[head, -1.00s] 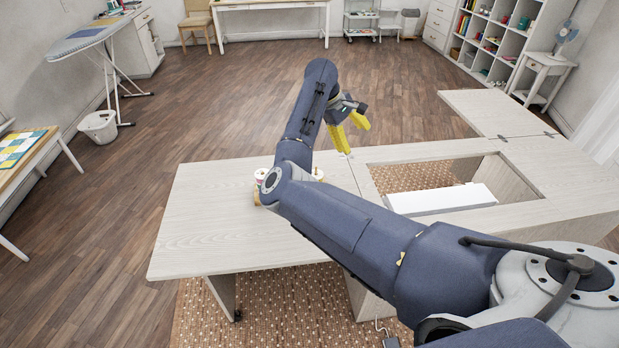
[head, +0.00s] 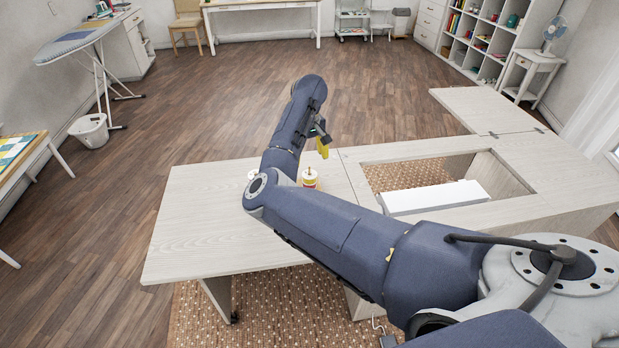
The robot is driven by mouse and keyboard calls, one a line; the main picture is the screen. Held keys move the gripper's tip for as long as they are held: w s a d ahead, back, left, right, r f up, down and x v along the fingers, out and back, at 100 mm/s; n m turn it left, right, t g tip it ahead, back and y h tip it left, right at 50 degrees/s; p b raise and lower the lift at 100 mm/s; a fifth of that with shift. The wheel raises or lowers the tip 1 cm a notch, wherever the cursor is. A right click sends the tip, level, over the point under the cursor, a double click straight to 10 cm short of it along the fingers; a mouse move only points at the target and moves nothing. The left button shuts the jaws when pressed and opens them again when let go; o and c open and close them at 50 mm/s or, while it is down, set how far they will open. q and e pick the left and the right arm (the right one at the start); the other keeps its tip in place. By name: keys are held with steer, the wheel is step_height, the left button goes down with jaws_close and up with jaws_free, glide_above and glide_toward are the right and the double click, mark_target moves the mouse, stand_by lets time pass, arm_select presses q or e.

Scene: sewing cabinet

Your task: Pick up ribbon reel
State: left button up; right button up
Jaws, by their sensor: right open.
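A small reel-like item (head: 310,178) with a white top, a thin peg and red and yellow on its side stands upright on the cabinet's left leaf. A second white-topped item (head: 252,175) stands to its left, mostly hidden by my right elbow. I cannot tell for certain which is the ribbon reel. My right gripper (head: 323,148) has yellow fingers and is open, seen partly from behind its wrist. It is above and beyond the first item in the picture, apart from it and holding nothing visible. My left gripper is not in view.
The pale wood cabinet top (head: 200,225) is bare at the left. An opening with a white panel (head: 435,197) lies right of the reels, and a raised-out leaf (head: 485,108) beyond it. My right arm crosses the front and hides part of the top.

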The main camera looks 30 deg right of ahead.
mark_target(309, 174)
steer(key=shift+s+f, duration=0.15)
steer(key=shift+f, duration=3.9)
steer(key=shift+c, duration=0.4)
steer(key=c, duration=1.1)
steer(key=shift+r, duration=0.1)
steer(key=shift+c, duration=0.2)
step_height(309, 174, up, 20)
